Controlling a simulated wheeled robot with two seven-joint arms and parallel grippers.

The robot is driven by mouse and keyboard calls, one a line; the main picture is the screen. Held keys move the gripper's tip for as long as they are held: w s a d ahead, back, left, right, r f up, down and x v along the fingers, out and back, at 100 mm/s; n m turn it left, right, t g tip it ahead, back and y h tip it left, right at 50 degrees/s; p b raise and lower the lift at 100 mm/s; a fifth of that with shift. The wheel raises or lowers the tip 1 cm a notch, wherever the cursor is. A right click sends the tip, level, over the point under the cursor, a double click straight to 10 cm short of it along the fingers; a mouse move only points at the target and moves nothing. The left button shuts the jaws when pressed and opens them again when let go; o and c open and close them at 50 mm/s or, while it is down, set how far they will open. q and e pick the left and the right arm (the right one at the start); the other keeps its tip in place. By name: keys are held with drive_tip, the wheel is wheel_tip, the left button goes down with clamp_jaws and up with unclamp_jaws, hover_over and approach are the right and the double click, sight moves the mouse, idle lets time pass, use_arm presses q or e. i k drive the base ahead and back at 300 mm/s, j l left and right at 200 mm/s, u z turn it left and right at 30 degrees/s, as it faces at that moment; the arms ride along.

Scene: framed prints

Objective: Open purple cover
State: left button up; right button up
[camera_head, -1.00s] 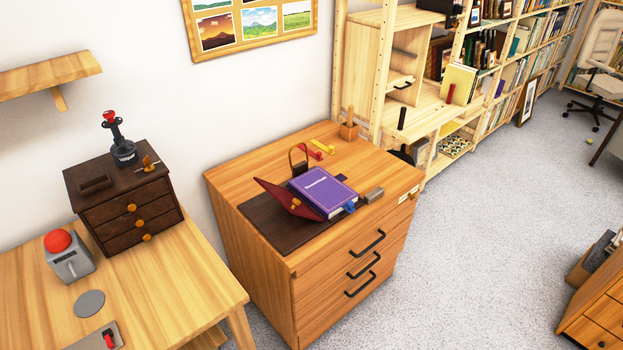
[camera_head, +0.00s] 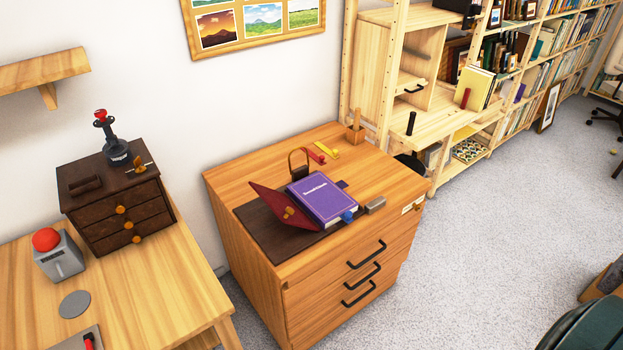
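A thick purple book (camera_head: 322,199) with pale lettering on its cover lies on the wooden drawer cabinet (camera_head: 240,179). Its purple cover is flat and shut. A tilted dark red flap (camera_head: 275,204) with a small orange clasp stands up at the book's left side. Whether the flap is joined to the book I cannot tell. A dark brown mat (camera_head: 286,241) lies partly under them. A blue tab (camera_head: 347,216) shows at the book's front right corner. Neither of my grippers is in view.
A small dark drawer chest (camera_head: 110,203) and a box with a red button (camera_head: 58,255) stand on the table at left. A grey block (camera_head: 375,205) lies right of the book. Carpet is clear right of the cabinet. A dark rounded thing (camera_head: 590,327) is cut off at bottom right.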

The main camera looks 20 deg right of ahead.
sight(326, 200)
drive_tip(key=l+u, duration=0.25)
drive_tip(key=l, duration=0.4)
drive_tip(key=l+u, duration=0.3)
drive_tip(key=l, duration=0.35)
drive_tip(key=k+l+u, duration=0.1)
drive_tip(key=l+u, duration=0.15)
drive_tip(key=l, duration=0.4)
drive_tip(key=k+l, duration=0.1)
drive_tip(key=l, duration=0.35)
drive_tip(key=k+l, duration=0.1)
drive_tip(key=l, duration=0.8)
drive_tip(key=k+l, duration=0.15)
drive_tip(key=l, duration=0.3)
drive_tip(key=k+l+u, duration=0.1)
drive_tip(key=l, duration=0.35)
drive_tip(key=l+z, duration=0.2)
drive_tip(key=l, duration=0.35)
drive_tip(key=i+l+z, duration=0.15)
drive_tip(key=l, duration=0.4)
